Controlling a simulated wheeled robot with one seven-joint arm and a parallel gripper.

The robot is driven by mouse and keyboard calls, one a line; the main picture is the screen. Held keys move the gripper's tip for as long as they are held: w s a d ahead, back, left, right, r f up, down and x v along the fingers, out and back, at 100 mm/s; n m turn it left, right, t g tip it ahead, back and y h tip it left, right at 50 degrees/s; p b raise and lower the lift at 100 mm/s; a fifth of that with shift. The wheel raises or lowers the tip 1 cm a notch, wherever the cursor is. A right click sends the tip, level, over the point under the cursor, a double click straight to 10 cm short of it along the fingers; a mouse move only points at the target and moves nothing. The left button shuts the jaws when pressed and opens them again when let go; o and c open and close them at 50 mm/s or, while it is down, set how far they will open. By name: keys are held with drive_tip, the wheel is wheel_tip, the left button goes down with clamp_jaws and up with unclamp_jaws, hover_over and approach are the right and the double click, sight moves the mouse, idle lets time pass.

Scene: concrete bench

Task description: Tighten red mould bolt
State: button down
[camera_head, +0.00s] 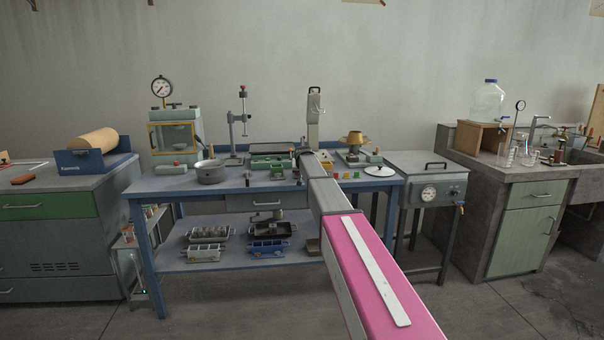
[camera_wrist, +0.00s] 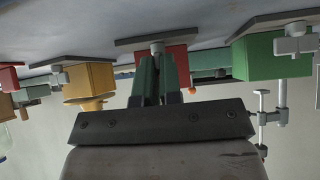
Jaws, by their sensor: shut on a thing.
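The wrist view hangs upside down, with the bench top along its upper edge. The red mould (camera_wrist: 178,54) is a small red block at the centre, partly hidden behind my fingers. My gripper (camera_wrist: 158,60) is in front of it, its two greenish fingers close together. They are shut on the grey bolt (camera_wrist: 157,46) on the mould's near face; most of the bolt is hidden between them. In the head view my arm covers the gripper and the red mould. Whether the bolt is tight cannot be told.
A yellow mould (camera_wrist: 90,81) stands left of the red one and a green mould (camera_wrist: 262,58) right, each with a grey bolt fitting. The blue workbench (camera_head: 228,186) also carries a grey pot (camera_head: 210,174), a gauge press (camera_head: 174,137) and a stand (camera_head: 239,128).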

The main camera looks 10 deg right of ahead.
drive_tip(key=m+h, duration=0.1)
drive_tip(key=m, duration=0.1)
drive_tip(key=m+g+h, duration=0.1)
drive_tip(key=m+h, duration=0.2)
drive_tip(key=m, duration=0.1)
drive_tip(key=shift+w+a+g+h, duration=0.2)
drive_tip(key=shift+a+g+h, duration=0.1)
drive_tip(key=shift+a, duration=0.05)
drive_tip(key=shift+m, duration=0.3)
drive_tip(key=c, duration=1.6)
unclamp_jaws()
drive_tip(key=shift+o, duration=0.2)
drive_tip(key=shift+s, duration=0.1)
